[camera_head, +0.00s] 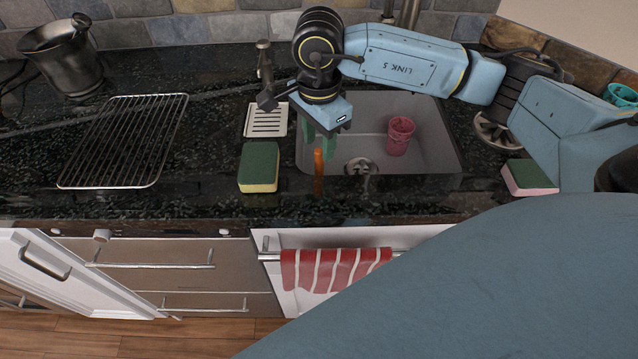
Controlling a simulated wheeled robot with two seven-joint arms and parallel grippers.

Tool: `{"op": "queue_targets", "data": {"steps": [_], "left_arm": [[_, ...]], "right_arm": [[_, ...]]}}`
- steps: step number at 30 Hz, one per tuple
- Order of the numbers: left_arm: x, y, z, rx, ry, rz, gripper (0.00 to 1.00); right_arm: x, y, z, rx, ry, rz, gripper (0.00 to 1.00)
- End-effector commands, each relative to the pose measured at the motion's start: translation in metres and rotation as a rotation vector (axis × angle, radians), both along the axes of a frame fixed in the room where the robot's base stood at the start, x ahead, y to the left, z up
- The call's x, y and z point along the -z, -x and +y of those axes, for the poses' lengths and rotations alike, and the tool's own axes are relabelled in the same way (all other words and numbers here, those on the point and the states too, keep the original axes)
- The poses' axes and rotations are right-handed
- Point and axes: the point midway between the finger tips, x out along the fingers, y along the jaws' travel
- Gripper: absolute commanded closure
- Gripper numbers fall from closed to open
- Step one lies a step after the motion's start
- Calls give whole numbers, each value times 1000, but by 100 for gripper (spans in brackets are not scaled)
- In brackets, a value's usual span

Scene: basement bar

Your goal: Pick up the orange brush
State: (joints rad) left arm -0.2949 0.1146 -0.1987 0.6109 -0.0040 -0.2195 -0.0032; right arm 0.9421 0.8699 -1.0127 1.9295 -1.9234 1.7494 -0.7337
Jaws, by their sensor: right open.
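The orange brush (319,168) shows as a narrow upright orange strip at the left front of the sink. Its lower end lies near the sink's front edge, and its bristles cannot be made out. My right gripper (319,142) reaches in from the right and points down over the left part of the sink. Its green fingers are open, just above and behind the brush's top in the picture. I cannot tell whether they touch it. My left gripper is not in view.
The sink (432,150) holds a pink cup (400,136). A green-and-yellow sponge (259,167) lies left of it, below a white soap dish (266,120) and faucet (264,66). A wire rack (123,140) and metal bucket (66,58) stand left. Another sponge (528,177) lies right.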

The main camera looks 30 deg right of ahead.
Motion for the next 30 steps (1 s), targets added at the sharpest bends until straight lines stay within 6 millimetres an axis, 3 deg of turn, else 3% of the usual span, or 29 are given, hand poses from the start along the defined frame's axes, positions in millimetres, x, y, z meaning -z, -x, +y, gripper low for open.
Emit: {"op": "queue_targets", "data": {"steps": [5, 13, 21, 30], "left_arm": [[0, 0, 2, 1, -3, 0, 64], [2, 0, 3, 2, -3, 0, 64], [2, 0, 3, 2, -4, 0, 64], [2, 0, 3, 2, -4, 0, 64]], "right_arm": [[12, 2, 0, 0, 0, 4, 59], [50, 5, 1, 1, -1, 3, 59], [54, 4, 1, 0, -1, 0, 60], [53, 4, 1, 0, -1, 0, 100]]}}
